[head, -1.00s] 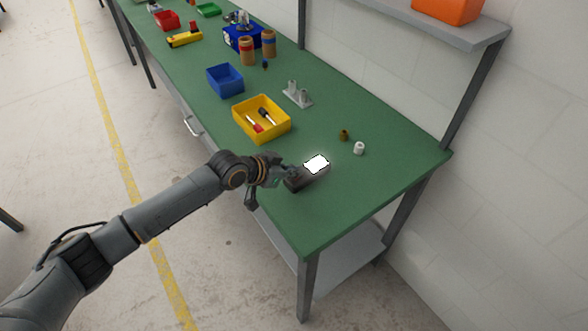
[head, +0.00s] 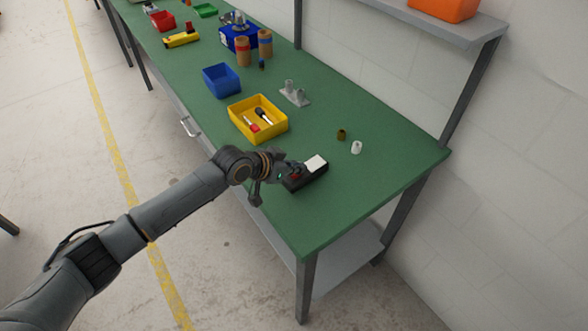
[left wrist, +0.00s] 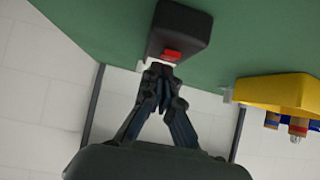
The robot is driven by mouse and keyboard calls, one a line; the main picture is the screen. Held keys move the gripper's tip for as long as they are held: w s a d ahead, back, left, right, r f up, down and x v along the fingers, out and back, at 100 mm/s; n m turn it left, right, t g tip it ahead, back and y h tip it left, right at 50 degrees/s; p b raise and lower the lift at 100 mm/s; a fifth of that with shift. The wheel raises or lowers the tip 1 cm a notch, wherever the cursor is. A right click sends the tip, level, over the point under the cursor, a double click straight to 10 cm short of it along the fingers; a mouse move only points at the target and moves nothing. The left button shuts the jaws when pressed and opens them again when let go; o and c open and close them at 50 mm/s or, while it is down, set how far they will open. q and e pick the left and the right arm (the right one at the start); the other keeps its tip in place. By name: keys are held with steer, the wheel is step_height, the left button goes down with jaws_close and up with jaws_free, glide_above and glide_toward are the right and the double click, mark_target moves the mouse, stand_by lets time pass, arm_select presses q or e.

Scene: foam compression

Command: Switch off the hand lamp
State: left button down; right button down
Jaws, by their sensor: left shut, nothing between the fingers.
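The hand lamp (head: 308,177) is a dark block with a pale panel, lying on the green table (head: 350,205) near its front corner. Its panel is white but not glowing. In the left wrist view the lamp (left wrist: 183,25) shows a red switch (left wrist: 172,55) on its near end. My left gripper (head: 292,172) is at the lamp's left end. In the left wrist view its fingers (left wrist: 160,72) are shut and empty, with the tips right at the switch; whether they touch it I cannot tell. My right gripper is not in view.
A yellow bin (head: 258,134) with screwdrivers stands behind the lamp, with a blue bin (head: 222,80) beyond it. A brown cap (head: 341,134) and a white cap (head: 356,147) stand to the right. The table's front right corner is clear.

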mark_target(294, 175)
arm_select(q)
steer(key=shift+r, duration=0.1)
steer(key=shift+r+p, duration=0.5)
steer(key=shift+r, duration=0.05)
step_height(294, 175, up, 4)
steer(key=p, duration=0.3)
steer(key=shift+w+d+f, duration=0.1)
steer(key=shift+d+f, duration=0.05)
steer(key=shift+b+v, duration=0.6)
steer(key=shift+v, duration=0.15)
steer(key=d+r+b+v, duration=0.1)
steer(key=v, duration=0.6)
steer(key=shift+a+r+b, duration=0.25)
steer(key=shift+r+b, duration=0.15)
steer(key=shift+w+f, duration=0.1)
